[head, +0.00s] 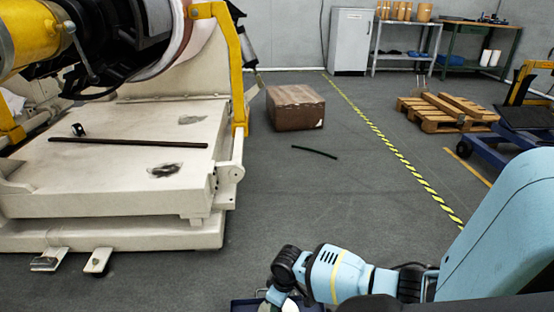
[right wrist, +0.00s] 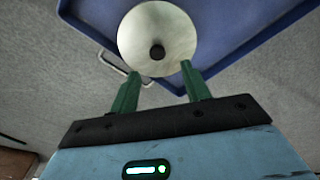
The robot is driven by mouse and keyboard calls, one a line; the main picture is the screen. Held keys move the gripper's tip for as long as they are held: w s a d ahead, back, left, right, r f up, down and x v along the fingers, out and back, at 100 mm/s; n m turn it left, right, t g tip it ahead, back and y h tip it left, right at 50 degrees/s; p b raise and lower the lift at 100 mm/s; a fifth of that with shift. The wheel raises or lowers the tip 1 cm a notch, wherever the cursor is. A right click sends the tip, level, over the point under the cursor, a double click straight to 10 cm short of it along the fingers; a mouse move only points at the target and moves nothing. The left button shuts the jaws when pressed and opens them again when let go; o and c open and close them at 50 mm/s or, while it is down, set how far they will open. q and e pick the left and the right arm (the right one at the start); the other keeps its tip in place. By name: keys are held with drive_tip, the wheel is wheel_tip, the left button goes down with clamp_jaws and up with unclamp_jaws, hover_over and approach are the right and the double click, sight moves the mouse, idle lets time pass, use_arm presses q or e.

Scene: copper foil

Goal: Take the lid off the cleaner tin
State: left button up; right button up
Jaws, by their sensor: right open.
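A round pale metal lid (right wrist: 150,25) with a dark knob (right wrist: 157,52) at its centre shows at the top of the right wrist view. It is seen from above, so the tin body under it is hidden. My right gripper (right wrist: 161,72) has two green fingers, spread apart and empty. Their tips are at the near edge of the lid, one to each side; I cannot tell whether they touch it. In the head view my right arm reaches down to the bottom edge, where the gripper is mostly cut off. My left gripper is not in view.
The lid is over a blue tray (right wrist: 235,48) with a raised rim and a wire handle (right wrist: 118,66). A large pale machine base (head: 120,235) stands at the left of the head view. A brown box (head: 295,107) and a pallet (head: 440,115) stand farther back.

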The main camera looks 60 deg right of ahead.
sight(289, 305)
drive_tip(key=shift+f, duration=0.55)
wheel_tip(289, 305, down, 4)
drive_tip(key=b, duration=0.3)
drive_tip(key=shift+w+d, duration=0.1)
drive_tip(key=shift+w, duration=0.05)
drive_tip(key=shift+w+f+b, duration=0.1)
drive_tip(key=shift+f+b, duration=0.45)
drive_tip(key=c, duration=0.4)
clamp_jaws()
